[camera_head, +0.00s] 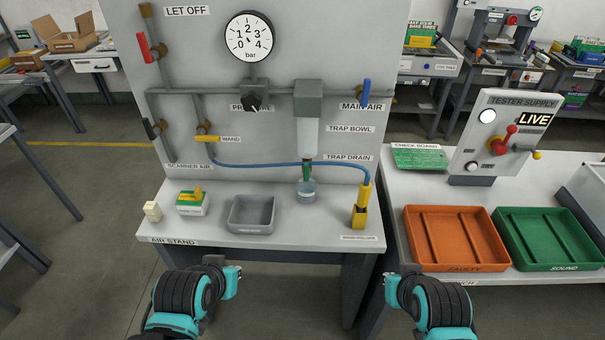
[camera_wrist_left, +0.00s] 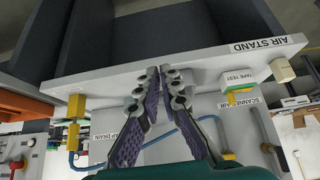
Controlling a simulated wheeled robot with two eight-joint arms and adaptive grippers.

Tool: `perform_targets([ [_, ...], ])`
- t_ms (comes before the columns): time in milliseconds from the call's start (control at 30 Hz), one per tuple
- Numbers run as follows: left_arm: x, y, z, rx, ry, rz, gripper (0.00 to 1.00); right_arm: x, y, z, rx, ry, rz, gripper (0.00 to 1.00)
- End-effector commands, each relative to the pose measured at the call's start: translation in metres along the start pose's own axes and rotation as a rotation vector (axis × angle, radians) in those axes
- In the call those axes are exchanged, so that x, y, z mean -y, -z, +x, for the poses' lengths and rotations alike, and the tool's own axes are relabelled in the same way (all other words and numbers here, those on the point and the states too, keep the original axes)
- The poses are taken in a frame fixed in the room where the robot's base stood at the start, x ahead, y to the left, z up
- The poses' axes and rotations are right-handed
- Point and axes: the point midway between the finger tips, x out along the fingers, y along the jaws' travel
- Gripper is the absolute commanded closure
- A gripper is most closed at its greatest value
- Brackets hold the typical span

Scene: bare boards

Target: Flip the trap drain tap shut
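The trap drain tap (camera_head: 306,172) is a small green-handled fitting under the clear trap bowl (camera_head: 307,136), beside the TRAP DRAIN label. Its handle looks upright, in line with the pipe. A small glass jar (camera_head: 307,190) stands directly below it. My left gripper (camera_head: 232,282) is in front of the stand's front edge, well short of the tap. In the left wrist view its fingertips (camera_wrist_left: 161,72) come together with nothing between them. The tap is hidden behind the fingers there. My right gripper (camera_head: 391,290) is in front of the stand's right end; its fingers are unclear.
A blue hose (camera_head: 270,164) crosses the panel near the tap and runs to a yellow nozzle in a yellow holder (camera_head: 359,215). A grey tray (camera_head: 252,214) sits left of the jar. Orange (camera_head: 410,240) and green (camera_head: 505,240) trays are on the right bench.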

Motion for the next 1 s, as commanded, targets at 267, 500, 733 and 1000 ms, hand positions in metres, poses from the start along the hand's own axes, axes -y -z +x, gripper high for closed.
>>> perform_targets([
  [267, -0.026, 0.032, 0.022, 0.035, -0.183, -0.223, 1.0, 0.0, 0.003, -0.005, 0.0, 0.0, 0.0, 1.0],
  [500, -0.051, 0.081, 0.047, 0.047, -0.443, -0.489, 1.0, 0.0, 0.007, -0.009, 0.0, 0.0, 0.0, 1.0],
  [733, -0.054, 0.132, 0.063, 0.016, -0.711, -0.715, 1.0, 0.0, 0.01, -0.014, 0.0, 0.0, 0.0, 1.0],
  [1000, -0.03, 0.177, 0.067, -0.066, -1.017, -0.916, 1.0, 0.0, 0.013, -0.018, 0.0, 0.0, 0.0, 1.0],
])
